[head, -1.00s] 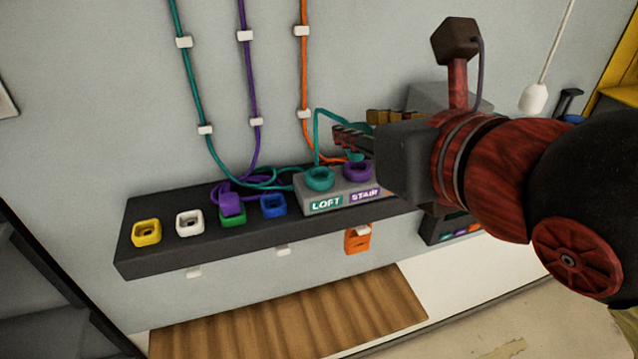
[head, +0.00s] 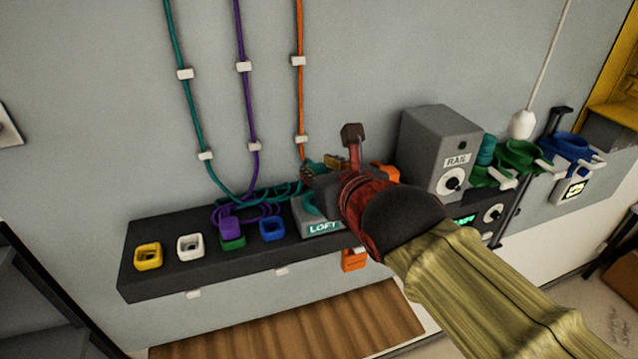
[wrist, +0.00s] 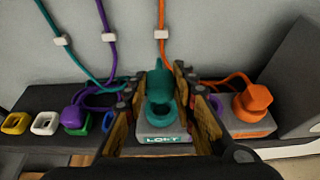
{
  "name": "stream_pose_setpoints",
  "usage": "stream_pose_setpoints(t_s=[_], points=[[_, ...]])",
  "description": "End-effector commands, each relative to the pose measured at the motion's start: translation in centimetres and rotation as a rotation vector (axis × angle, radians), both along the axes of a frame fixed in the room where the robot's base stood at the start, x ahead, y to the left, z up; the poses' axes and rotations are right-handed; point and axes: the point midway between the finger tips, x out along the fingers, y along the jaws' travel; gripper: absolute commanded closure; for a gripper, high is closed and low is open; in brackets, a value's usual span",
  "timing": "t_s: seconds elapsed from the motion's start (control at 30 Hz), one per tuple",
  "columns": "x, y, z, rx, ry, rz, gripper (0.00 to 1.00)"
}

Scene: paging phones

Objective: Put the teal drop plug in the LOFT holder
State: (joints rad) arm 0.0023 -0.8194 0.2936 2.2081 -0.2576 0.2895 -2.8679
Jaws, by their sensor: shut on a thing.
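The teal drop plug (wrist: 158,80) is between the fingertips of my gripper (wrist: 156,82) in the wrist view, and the gripper is shut on it. The LOFT holder, a grey block with a teal ring (wrist: 160,110) and a LOFT label (wrist: 166,139), lies directly below and in front of the plug. The plug overlaps the ring's far side, and I cannot tell whether they touch. In the head view my gripper (head: 322,172) is over the LOFT holder (head: 322,228); my arm hides the plug and most of the neighbouring STAIR holder.
A purple plug (head: 229,227) sits on the green socket (head: 232,242) among yellow, white and blue sockets on the dark shelf (head: 190,270). An orange plug (wrist: 255,97) stands right of the purple ring (wrist: 215,102). The grey RAIL box (head: 440,150) is further right.

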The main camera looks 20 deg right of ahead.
Motion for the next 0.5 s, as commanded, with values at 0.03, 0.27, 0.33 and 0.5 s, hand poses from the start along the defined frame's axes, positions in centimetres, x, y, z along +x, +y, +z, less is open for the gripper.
stream_pose_setpoints(t_s=[0.03, 0.27, 0.33, 0.5], points=[[0.4, 0.0, -0.7, 0.000, 0.004, 0.000, 0.99], [0.5, 0.0, -3.5, 0.001, 0.001, 0.001, 0.99], [0.5, 0.0, -3.7, 0.000, 0.000, 0.001, 0.99], [0.5, 0.0, -3.7, 0.000, 0.000, 0.001, 0.99]])
